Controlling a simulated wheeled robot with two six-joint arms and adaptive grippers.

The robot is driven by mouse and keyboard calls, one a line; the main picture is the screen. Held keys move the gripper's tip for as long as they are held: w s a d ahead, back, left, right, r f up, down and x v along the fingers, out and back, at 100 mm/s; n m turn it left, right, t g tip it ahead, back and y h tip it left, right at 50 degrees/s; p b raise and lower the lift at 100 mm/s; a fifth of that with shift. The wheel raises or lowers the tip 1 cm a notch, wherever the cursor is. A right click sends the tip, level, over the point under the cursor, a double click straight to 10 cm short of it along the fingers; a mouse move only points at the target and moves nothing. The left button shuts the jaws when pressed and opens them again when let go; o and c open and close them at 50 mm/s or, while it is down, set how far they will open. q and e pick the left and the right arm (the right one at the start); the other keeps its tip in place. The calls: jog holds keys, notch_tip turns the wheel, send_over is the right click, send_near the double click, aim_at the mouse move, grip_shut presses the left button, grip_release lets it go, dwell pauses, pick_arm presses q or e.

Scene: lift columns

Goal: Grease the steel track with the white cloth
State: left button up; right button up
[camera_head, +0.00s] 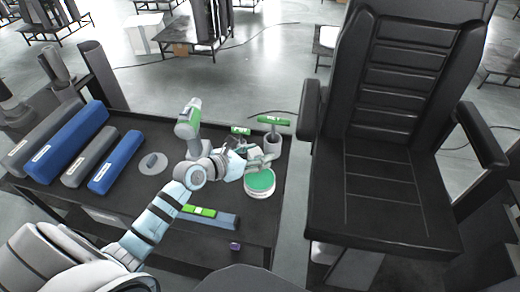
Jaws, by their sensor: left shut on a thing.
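My left gripper (248,162) reaches across the dark table and is shut on a small pale thing, which looks like the white cloth (264,159). Its outline is partly hidden by the fingers. The cloth is just above the far rim of a round white tin (260,193) with green content; I cannot tell whether they touch. A flat grey-blue bar with a bright green label, likely the steel track (222,220), lies nearer me, partly behind my left arm. My right gripper is out of view.
Blue and grey columns (118,160) lie along the left of the table (128,207). A grey disc (153,163), an upright grey-green tool (188,120) and a green-topped pot (273,143) stand around. A small purple block (235,246) lies in front. A black chair (385,190) stands close right.

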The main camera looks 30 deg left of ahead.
aim_at(259, 179)
pick_arm(q)
jog(key=shift+w+d+f, duration=0.2)
jog(key=shift+d+f, duration=0.2)
jog(key=shift+d+f+b, duration=0.1)
jog(key=shift+f+b, duration=0.2)
jog(key=shift+f, duration=0.05)
notch_tip(259, 179, down, 6)
jog(key=b, duration=0.6)
jog(key=shift+r, duration=0.2)
jog(key=shift+f+b, duration=0.3)
jog(key=shift+f, duration=0.05)
jog(key=shift+s, duration=0.1)
dwell(0.9)
notch_tip(259, 179, up, 7)
jog(key=p, duration=0.8)
